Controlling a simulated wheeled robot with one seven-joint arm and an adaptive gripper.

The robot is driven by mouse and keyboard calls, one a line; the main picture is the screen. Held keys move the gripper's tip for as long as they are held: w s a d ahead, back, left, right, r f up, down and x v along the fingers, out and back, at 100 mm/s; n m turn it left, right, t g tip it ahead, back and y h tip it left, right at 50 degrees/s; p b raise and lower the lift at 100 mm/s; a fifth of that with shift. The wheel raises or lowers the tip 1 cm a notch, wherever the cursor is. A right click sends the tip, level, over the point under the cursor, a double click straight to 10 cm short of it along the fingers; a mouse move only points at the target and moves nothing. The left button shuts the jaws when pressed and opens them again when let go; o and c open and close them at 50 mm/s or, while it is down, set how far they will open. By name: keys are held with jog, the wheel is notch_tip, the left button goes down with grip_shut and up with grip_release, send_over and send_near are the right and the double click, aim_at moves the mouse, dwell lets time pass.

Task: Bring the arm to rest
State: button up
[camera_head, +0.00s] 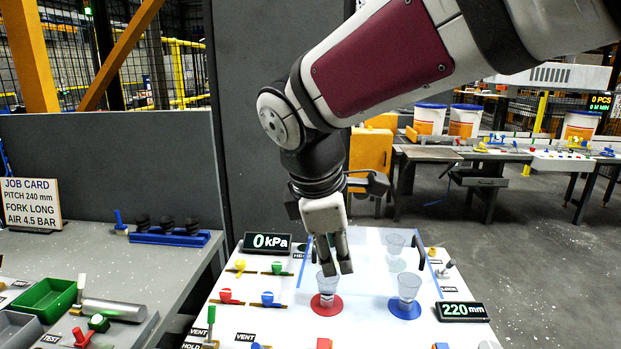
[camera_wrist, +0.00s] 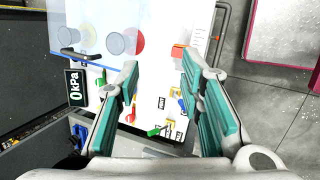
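My arm reaches in from the upper right in the head view and bends down at the elbow over the white panel (camera_head: 350,328). My gripper (camera_head: 335,268) points down with its fingertips near a clear cup (camera_head: 326,284) on a red disc (camera_head: 326,304). Whether it touches the cup cannot be told from this view. In the wrist view my gripper (camera_wrist: 157,75) has its two teal-padded fingers well apart, with nothing held between them. The white panel (camera_wrist: 146,85) shows between and beyond the fingers.
A second clear cup stands on a blue disc (camera_head: 405,309). Small coloured valves (camera_head: 268,299) and a 0 kPa display (camera_head: 267,243) are on the panel's left; a 220 mm display (camera_head: 462,311) is on the right. A grey bench (camera_head: 80,265) stands left. Open floor (camera_head: 560,250) lies right.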

jog(key=s+d+f+m+y, duration=0.2)
jog(key=s+d+m, duration=1.3)
jog(key=s+m, duration=0.3)
jog(key=shift+s+d+t, duration=0.4)
jog(key=shift+s, duration=0.15)
